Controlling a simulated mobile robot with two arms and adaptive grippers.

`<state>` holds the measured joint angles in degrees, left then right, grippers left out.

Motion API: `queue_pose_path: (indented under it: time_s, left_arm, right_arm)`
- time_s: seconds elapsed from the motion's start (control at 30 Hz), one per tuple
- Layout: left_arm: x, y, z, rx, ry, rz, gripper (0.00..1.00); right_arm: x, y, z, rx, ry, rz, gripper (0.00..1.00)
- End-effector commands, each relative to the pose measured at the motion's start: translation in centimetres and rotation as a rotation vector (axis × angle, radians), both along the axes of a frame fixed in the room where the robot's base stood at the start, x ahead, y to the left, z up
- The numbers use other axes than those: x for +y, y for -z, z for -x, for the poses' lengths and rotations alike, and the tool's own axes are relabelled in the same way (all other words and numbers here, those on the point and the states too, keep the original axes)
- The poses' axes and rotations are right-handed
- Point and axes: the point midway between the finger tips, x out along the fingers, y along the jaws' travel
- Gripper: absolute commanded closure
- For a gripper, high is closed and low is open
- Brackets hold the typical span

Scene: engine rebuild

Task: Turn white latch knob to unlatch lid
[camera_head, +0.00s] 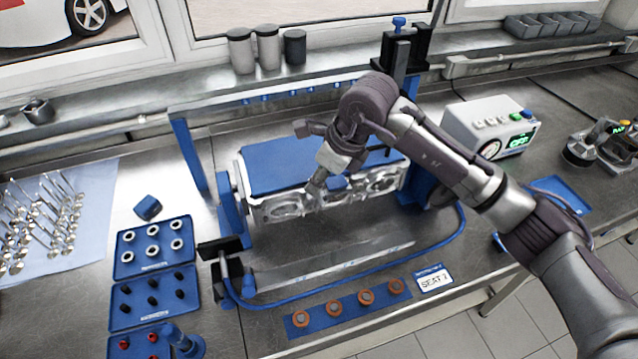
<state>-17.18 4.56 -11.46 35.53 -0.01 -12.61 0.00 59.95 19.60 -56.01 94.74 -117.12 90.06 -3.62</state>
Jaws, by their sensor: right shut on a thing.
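My right gripper (319,182) reaches in from the right over the front edge of a metal engine part (285,207) held in a blue stand. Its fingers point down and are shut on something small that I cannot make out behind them. A flat blue cover (275,165) lies on top of the engine part, just behind the gripper. I cannot pick out a white latch knob; my gripper and wrist hide part of this area. My left gripper is not in view.
Blue trays (121,270) of small parts stand at left beside valves on a cloth. A blue strip with orange-brown rings (333,308) and a SEAT 1 card (434,281) lie in front. A white gauge box (455,120) stands at right.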

Motion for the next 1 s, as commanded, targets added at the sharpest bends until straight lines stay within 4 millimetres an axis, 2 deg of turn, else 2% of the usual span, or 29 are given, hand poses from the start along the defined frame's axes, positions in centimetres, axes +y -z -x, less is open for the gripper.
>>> queue_pose_path:
  time_s: [0.03, 0.37, 0.4, 0.53, 0.87, 1.0]
  left_arm:
    - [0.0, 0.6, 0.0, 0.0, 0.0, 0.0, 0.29]
    - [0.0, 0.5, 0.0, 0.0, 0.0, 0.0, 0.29]
    - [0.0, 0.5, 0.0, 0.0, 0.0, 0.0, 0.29]
    - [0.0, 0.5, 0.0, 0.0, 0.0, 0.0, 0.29]
    - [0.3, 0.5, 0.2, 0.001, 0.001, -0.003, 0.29]
    - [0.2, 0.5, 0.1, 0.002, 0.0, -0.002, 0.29]
  right_arm:
    - [0.0, 0.2, 0.0, -0.004, 0.021, 0.0, 1.0]
    - [0.0, 0.0, 0.0, 0.0, 0.046, -0.001, 1.0]
    - [0.0, 0.0, 0.0, 0.0, 0.046, -0.001, 0.67]
    - [0.0, 0.0, 0.0, 0.001, 0.045, -0.001, 0.45]
    - [-0.1, -0.2, 0.1, 0.0, 0.044, -0.001, 0.45]
    - [-0.5, -1.6, 0.2, -0.003, 0.044, -0.003, 0.45]
